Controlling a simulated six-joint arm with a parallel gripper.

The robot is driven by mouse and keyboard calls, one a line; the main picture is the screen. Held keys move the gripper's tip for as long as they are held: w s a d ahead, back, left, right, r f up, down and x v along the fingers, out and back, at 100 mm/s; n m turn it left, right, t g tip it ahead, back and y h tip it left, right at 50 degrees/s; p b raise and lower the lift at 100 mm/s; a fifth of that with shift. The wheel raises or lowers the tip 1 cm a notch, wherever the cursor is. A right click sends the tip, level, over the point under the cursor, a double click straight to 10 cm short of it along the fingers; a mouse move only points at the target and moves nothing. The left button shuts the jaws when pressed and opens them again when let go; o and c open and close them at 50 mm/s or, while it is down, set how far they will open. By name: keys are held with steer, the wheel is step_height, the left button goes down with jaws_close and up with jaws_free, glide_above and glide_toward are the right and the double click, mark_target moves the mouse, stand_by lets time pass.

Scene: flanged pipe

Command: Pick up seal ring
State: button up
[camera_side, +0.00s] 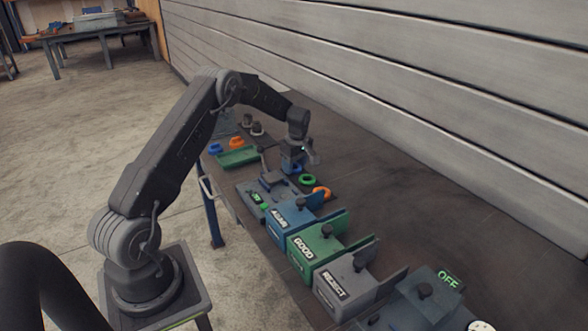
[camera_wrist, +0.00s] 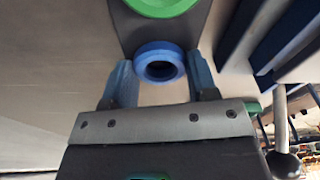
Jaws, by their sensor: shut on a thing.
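A blue seal ring (camera_wrist: 158,47) sits between the two blue-grey fingers of my gripper (camera_wrist: 160,66) in the wrist view, with a finger against each side. My gripper is shut on it. In the side view my gripper (camera_side: 297,164) is low over the bench, and the ring is mostly hidden there. A green ring (camera_side: 307,180) lies just beside my gripper, and it also shows at the top edge of the wrist view (camera_wrist: 160,8). An orange ring (camera_side: 322,192) lies a little further to the right. I cannot tell whether the blue ring touches the surface below.
Boxes labelled AGAIN (camera_side: 290,217), GOOD (camera_side: 313,250) and REJECT (camera_side: 340,287) stand in a row toward the front. A green tray (camera_side: 238,158) and a dark fixture (camera_side: 272,183) are left of my gripper. The bench toward the wall is clear.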

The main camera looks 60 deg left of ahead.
step_height(320, 180, up, 13)
stand_by(0.8)
steer(key=shift+f, duration=0.1)
glide_above(284, 196)
steer(key=f, duration=0.7)
steer(key=shift+d, duration=0.25)
steer(key=shift+f, duration=0.1)
stand_by(0.5)
steer(key=shift+f, duration=1.1)
steer(key=shift+f, duration=0.5)
